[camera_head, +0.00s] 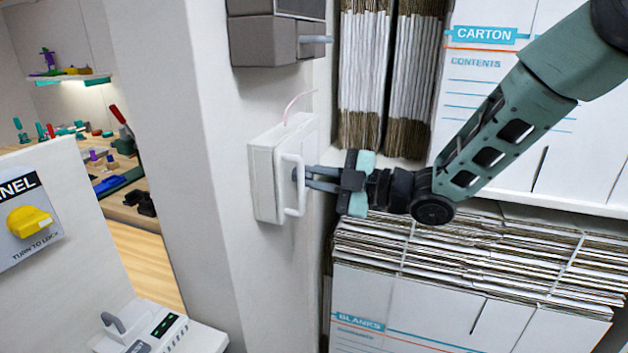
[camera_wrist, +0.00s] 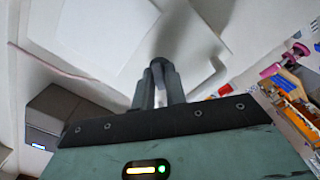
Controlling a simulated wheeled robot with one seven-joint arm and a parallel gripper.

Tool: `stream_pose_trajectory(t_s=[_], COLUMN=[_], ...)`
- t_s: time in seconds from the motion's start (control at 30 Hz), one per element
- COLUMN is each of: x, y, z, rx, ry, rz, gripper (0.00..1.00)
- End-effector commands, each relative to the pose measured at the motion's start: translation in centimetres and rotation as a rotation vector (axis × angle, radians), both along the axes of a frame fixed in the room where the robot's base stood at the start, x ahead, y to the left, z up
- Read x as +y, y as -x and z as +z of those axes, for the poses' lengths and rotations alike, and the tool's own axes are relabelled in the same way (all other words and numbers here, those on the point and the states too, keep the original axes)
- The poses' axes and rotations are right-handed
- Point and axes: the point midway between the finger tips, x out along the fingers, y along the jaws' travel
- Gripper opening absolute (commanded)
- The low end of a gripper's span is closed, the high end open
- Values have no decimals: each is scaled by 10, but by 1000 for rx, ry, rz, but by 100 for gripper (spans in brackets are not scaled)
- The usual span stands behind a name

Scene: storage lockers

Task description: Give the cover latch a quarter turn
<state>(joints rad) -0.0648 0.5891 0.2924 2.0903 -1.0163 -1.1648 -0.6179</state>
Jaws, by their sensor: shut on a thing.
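A white box with a cover (camera_head: 265,178) is mounted on the side of the wall post in the head view, with a white bar handle (camera_head: 296,190) on its front. The cover also fills the upper middle of the wrist view (camera_wrist: 105,35). In the wrist view the fingers (camera_wrist: 160,80) stand close together at the latch. The fingers and the handle hide most of the latch, so its exact angle is hard to tell.
A grey box (camera_head: 265,40) with a lever hangs above the cover. Stacked cartons (camera_head: 480,240) fill the shelves right and below. A panel with a yellow knob (camera_head: 28,221) stands at the left. A cluttered workbench (camera_head: 125,200) lies beyond the post.

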Motion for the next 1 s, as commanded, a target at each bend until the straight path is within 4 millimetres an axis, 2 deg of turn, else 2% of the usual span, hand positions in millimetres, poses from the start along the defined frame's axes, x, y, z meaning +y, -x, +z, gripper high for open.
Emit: stream_pose_trajectory(t_s=[0.6, 1.0], x=[-1, 0], y=[0, 0], z=[0, 0], rx=[550, 804], ry=[-196, -288], rz=[-2, 0], gripper=[0, 0])
